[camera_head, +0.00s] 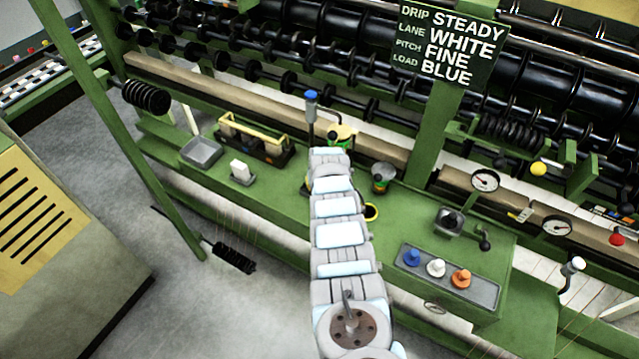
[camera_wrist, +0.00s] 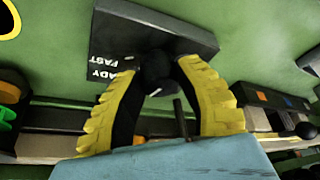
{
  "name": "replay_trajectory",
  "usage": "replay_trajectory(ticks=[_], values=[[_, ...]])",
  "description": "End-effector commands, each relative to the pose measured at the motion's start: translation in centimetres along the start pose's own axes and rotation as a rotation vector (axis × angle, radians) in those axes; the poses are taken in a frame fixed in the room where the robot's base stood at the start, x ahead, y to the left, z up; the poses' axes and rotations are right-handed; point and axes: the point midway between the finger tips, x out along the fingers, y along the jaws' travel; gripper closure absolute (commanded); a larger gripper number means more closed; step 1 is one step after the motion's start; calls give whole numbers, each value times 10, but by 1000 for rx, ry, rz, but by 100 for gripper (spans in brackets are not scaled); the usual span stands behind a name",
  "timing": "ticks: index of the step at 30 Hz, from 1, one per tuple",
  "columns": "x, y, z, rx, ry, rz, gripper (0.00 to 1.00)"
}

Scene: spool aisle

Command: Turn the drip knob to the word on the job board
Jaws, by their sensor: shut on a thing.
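The job board (camera_head: 448,45) hangs at the upper right in the head view; its DRIP line reads STEADY. The drip knob (camera_wrist: 155,62) is dark and stands on a dark label plate (camera_wrist: 200,38) in the wrist view. White letters ending in "ADY" and the word "FAST" show at the plate's left. My gripper (camera_wrist: 162,76), with yellow ribbed fingers, is closed around the knob from both sides. A small pale mark shows low on the knob, but I cannot tell which word it points to. In the head view my arm hides the knob and plate.
A tray (camera_head: 450,280) with blue, white and orange pegs is farther right. A blue-topped lever (camera_head: 311,112) and a yellow-handled caddy (camera_head: 252,139) stand to the left.

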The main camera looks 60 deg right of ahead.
Motion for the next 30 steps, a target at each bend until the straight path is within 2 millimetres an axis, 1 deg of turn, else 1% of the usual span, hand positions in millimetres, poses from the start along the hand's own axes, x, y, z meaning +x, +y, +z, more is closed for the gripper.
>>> replay_trajectory(ticks=[1,20,21,24,30], values=[[2,-2,3,7,-5,3,100],[1,-1,1,39,0,16,100],[1,-1,1,39,0,16,61],[1,-1,1,39,0,16,35],[1,-1,0,39,0,16,35]])
